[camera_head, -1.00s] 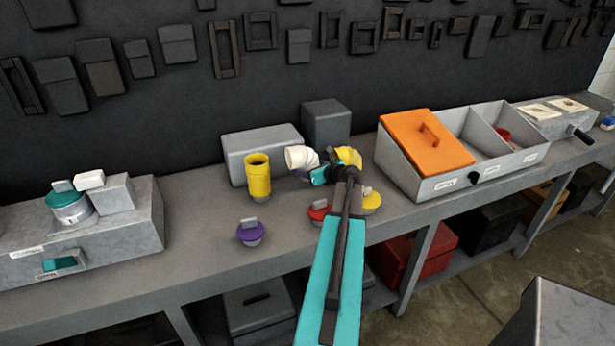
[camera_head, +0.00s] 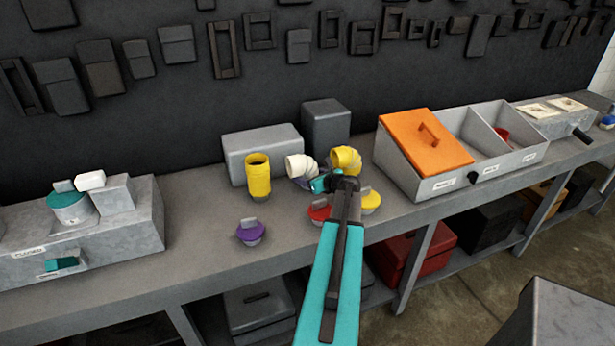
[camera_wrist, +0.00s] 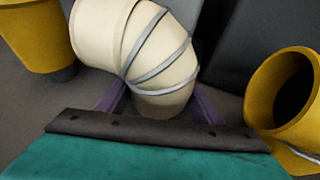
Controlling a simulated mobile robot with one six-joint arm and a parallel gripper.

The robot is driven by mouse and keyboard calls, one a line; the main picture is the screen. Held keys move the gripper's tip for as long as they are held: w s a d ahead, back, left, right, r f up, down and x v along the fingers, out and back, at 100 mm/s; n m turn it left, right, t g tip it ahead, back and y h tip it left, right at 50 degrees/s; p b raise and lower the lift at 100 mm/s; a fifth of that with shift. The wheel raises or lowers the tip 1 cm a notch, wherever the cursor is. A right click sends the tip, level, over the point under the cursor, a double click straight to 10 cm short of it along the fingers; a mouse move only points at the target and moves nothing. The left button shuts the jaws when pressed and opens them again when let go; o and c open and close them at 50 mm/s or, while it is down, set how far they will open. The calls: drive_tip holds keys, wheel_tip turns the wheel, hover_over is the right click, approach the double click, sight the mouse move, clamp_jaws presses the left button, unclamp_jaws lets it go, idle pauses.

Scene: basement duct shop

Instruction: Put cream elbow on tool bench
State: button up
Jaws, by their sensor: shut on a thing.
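The cream elbow (camera_head: 300,166) is a ribbed bent pipe at the middle of the bench, between a yellow straight pipe and a yellow elbow. My gripper (camera_head: 316,184) is at its lower end. In the wrist view the cream elbow (camera_wrist: 138,45) stands between my two purple fingers (camera_wrist: 160,104), which are shut on its lower part. Its open end points to the left. The tool bench (camera_head: 195,217) is the long grey bench; whether the elbow touches it is hidden behind my gripper.
A yellow pipe (camera_head: 257,176) stands close on the left and a yellow elbow (camera_head: 347,159) close on the right. Purple (camera_head: 250,232), red (camera_head: 318,211) and yellow (camera_head: 371,201) knobbed caps lie in front. Grey boxes (camera_head: 262,147) stand behind. Bench is clear left of the purple cap.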

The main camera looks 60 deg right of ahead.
drive_tip(key=o, duration=1.3)
drive_tip(key=shift+b+v, duration=1.45)
drive_tip(key=shift+v, duration=4.6)
drive_tip(key=shift+d, duration=0.1)
